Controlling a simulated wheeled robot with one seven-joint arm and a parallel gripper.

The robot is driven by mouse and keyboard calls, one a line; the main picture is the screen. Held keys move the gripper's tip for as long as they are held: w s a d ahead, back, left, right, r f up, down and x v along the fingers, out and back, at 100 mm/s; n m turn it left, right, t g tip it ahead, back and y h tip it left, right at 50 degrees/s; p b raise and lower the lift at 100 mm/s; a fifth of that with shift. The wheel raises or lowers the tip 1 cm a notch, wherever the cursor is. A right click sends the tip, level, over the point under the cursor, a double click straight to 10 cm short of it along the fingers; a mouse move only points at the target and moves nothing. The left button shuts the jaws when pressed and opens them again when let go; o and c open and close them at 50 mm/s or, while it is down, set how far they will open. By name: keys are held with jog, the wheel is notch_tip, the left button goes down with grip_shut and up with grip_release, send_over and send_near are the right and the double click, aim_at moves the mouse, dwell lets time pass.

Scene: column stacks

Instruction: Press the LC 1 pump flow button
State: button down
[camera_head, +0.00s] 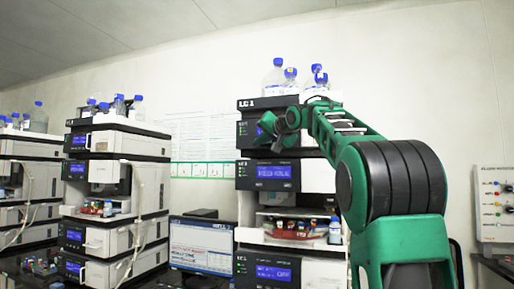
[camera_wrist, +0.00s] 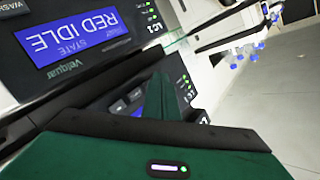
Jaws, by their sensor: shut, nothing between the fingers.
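The LC 1 stack (camera_head: 262,103) stands right of centre in the head view, its label on the top unit. My gripper (camera_head: 268,124) is in front of its second unit from the top and hides part of that face. In the wrist view, which is upside down, my gripper (camera_wrist: 160,84) has its green fingers shut and empty. They overlap a dark panel (camera_wrist: 120,105) marked LC 1, with small buttons whose words I cannot read. I cannot tell whether the fingertips touch it. The pump flow button cannot be made out.
A Velquar panel with a blue "RED IDLE" screen (camera_wrist: 88,36) and a wash button (camera_wrist: 12,8) adjoins the dark panel. Blue-capped bottles (camera_head: 291,76) stand on the stack. A wall panel (camera_head: 497,203) is at the right.

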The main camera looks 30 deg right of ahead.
jog(key=shift+s+a, duration=0.25)
jog(key=shift+a, duration=0.05)
jog(key=s+a, duration=0.1)
jog(key=a, duration=0.1)
jog(key=s+a, duration=0.2)
dwell(0.6)
dwell(0.7)
